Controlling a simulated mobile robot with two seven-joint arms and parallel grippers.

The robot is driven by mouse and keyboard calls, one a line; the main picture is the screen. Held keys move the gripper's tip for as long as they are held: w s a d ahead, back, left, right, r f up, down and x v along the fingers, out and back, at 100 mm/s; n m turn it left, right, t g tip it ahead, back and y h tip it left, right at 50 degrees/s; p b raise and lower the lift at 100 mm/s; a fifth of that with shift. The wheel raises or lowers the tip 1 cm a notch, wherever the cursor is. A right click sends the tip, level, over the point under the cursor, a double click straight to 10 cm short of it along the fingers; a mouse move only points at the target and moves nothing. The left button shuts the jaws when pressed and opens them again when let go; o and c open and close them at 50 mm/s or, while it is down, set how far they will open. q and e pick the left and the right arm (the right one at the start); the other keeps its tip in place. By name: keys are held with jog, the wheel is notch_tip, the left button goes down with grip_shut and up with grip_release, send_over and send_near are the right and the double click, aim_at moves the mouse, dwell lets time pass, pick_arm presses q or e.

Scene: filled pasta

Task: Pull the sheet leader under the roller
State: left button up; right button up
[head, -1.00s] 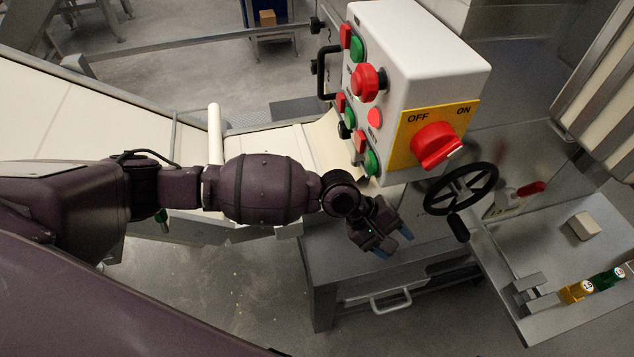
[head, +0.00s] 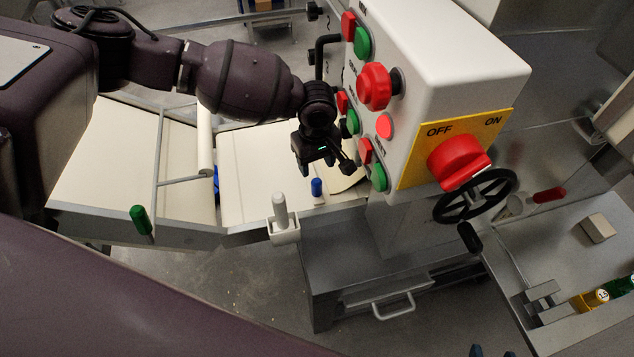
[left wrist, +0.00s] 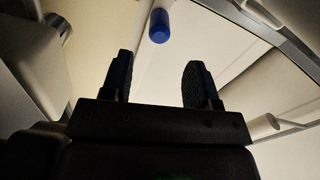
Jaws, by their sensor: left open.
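A pale sheet (head: 262,165) lies on the belt left of the control box. Its curved end (head: 347,182) shows below the box; I cannot tell where the leader begins. A blue cylinder (head: 317,187) stands at the near edge of the sheet; it also shows in the left wrist view (left wrist: 160,26), beyond my fingertips. My left gripper (head: 328,165) is open and empty above the sheet; its two fingers are apart in the wrist view (left wrist: 158,78). A white roller (head: 205,140) crosses the belt. Two dark blue fingertips of my right gripper (head: 493,351) show apart at the bottom edge.
The control box (head: 465,65) with buttons and a red OFF/ON knob stands close right of my left gripper. A black handwheel (head: 475,196) is below it. A white post (head: 281,212) and a green handle (head: 140,219) stand along the belt's near edge.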

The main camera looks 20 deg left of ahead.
aim_at(317, 180)
pick_arm(q)
notch_tip(317, 180, down, 9)
jog(key=shift+r+b, duration=0.2)
jog(key=shift+b, duration=0.95)
jog(key=shift+f, duration=0.45)
jog(key=shift+c, duration=0.2)
grip_shut()
